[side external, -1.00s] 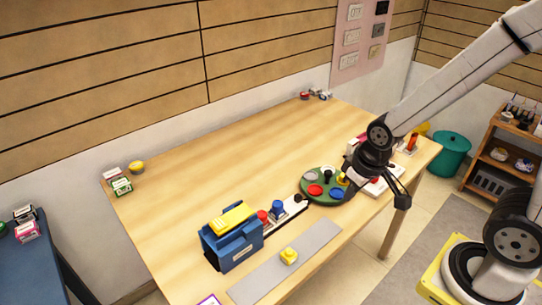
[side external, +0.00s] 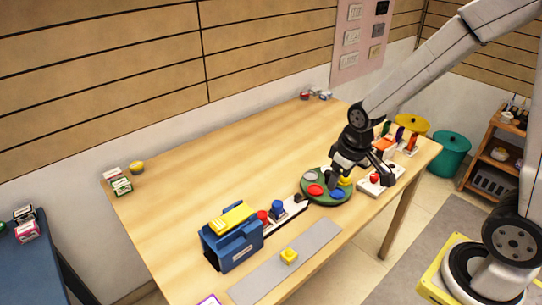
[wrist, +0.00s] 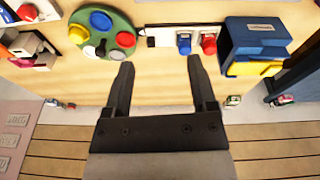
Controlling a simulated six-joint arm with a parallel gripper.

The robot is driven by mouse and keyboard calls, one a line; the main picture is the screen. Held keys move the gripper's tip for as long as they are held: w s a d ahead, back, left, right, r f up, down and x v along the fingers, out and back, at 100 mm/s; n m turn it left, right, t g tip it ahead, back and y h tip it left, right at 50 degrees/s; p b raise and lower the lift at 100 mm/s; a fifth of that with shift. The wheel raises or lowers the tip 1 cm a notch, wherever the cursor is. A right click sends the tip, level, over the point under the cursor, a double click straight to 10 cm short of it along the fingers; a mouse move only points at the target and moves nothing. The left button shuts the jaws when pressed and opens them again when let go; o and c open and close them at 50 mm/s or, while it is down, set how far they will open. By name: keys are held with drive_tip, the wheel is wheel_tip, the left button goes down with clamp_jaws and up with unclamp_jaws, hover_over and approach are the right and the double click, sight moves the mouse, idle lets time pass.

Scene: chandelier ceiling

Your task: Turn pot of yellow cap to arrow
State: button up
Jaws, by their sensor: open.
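A round green disc (side external: 318,200) lies on the table and carries several coloured caps, and it also shows in the wrist view (wrist: 110,18). Its yellow cap (wrist: 77,34) is at the disc's left edge in the wrist view; in the side view the yellow cap (side external: 345,181) is beside my gripper. A blue cap (wrist: 100,20), a red cap (wrist: 125,40), a grey cap (wrist: 117,55) and a dark middle post (wrist: 101,46) are also on it. No arrow can be made out. My gripper (wrist: 160,62) is open and empty; in the side view my gripper (side external: 332,183) overlaps the disc.
A white strip with a blue knob (side external: 278,208) and a red knob (side external: 263,217) lies left of the disc. A blue box (side external: 234,248) stands farther left. A yellow block (side external: 289,256) sits on a grey mat (side external: 316,247). A red button box (side external: 375,178) is right.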

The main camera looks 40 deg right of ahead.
drive_tip(key=w+d+f+n+g, duration=0.1)
drive_tip(key=w+d+f+n, duration=0.15)
drive_tip(key=w+d, duration=0.55)
drive_tip(key=n+g, duration=0.1)
hover_over(329, 171)
wheel_tip(329, 171, down, 4)
drive_tip(key=shift+a+f, duration=0.1)
drive_tip(key=shift+f, duration=0.05)
drive_tip(key=shift+f, duration=0.1)
drive_tip(key=shift+f, duration=3.8)
clamp_jaws()
